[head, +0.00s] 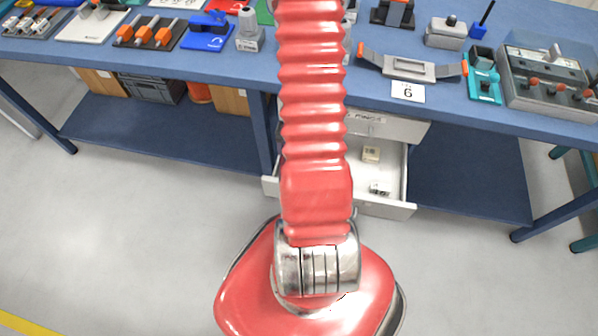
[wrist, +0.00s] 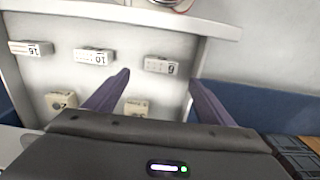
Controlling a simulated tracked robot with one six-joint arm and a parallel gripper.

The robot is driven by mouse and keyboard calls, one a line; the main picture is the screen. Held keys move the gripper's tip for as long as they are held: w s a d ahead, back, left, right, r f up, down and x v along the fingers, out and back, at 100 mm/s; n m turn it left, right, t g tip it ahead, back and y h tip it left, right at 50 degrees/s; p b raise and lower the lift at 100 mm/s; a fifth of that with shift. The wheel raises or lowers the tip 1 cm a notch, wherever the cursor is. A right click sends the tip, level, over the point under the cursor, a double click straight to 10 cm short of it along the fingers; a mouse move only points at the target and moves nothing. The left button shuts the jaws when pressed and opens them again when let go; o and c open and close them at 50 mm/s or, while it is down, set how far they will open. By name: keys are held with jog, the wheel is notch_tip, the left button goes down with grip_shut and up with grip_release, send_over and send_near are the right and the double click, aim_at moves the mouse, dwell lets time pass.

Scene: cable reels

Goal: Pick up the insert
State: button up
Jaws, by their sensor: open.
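Several small labelled inserts lie in an open white drawer (wrist: 222,30). In the wrist view a white insert (wrist: 161,66) lies just beyond and between my fingertips, apart from them. Two more white inserts, one in the middle (wrist: 94,56) and one at the far left (wrist: 31,48), lie in the same row. Beige inserts (wrist: 62,100) and (wrist: 138,107) lie nearer. The last is partly hidden by my gripper. My gripper (wrist: 159,78) is open and empty over the drawer. In the head view my arm hides it; two inserts show, beige (head: 371,154) and white (head: 379,188).
The open drawer (head: 388,209) juts out beneath the blue workbench (head: 225,62). Drawer walls stand close to my gripper on the right. The floor in front is clear.

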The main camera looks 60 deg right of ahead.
jog(key=shift+f, duration=1.4)
jog(key=shift+f, duration=0.15)
jog(key=shift+w+a+f, duration=0.15)
jog(key=shift+f, duration=2.3)
jog(key=shift+c, duration=0.7)
jog(key=c, duration=1)
jog(key=shift+r, duration=0.1)
jog(key=shift+c, duration=0.2)
notch_tip(320, 180, up, 10)
jog(key=shift+w, duration=0.1)
